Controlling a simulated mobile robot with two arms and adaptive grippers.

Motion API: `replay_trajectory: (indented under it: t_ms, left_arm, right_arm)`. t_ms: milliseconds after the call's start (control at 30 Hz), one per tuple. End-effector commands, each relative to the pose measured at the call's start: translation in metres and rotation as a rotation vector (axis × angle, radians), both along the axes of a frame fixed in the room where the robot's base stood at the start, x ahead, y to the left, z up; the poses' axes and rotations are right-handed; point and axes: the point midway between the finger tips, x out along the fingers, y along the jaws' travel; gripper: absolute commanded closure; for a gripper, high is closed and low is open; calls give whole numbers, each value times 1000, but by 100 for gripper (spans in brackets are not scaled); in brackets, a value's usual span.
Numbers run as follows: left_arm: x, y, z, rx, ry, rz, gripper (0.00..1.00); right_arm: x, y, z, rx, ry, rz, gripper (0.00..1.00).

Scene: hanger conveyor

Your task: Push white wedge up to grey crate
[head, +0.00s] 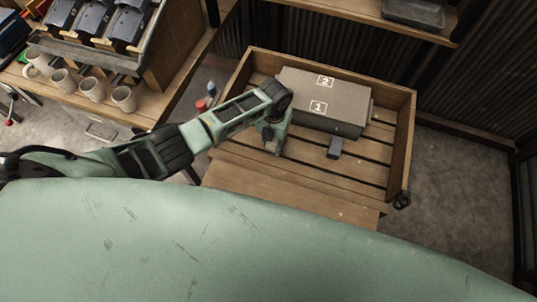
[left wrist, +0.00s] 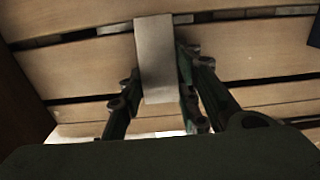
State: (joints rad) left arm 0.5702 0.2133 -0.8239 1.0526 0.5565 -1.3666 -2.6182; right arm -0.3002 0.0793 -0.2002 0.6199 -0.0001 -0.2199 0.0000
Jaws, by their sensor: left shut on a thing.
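The white wedge (left wrist: 155,50) shows in the left wrist view as a pale, narrow block lying on the wooden slats. My left gripper (left wrist: 158,88) is shut on it, one finger along each side. In the head view my left gripper (head: 273,145) points down to the slats, in front of the near left end of the grey crate (head: 345,92). The wedge cannot be made out there, hidden by the gripper. The grey crate is a long box marked 1 and 2. I cannot tell whether the wedge touches it. My right gripper is in neither view.
A wooden tray with raised walls (head: 400,150) holds the crate. A small dark block (head: 335,147) sits at the crate's near side. Slats to its right are bare. Mugs (head: 92,89) stand on a shelf at the upper left.

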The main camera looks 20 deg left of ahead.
Motion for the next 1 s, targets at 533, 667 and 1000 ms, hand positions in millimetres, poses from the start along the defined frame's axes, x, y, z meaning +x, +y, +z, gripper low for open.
replay_trajectory:
  t_ms: [533, 667, 1000]
  left_arm:
    - [17, 0, -1, 0, 0, 1, 88]
    - [21, 0, -1, 0, 0, 1, 88]
    - [31, -1, -1, 1, -1, 0, 88]
  right_arm:
    - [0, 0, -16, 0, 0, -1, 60]
    - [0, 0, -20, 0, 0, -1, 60]
    - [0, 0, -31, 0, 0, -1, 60]
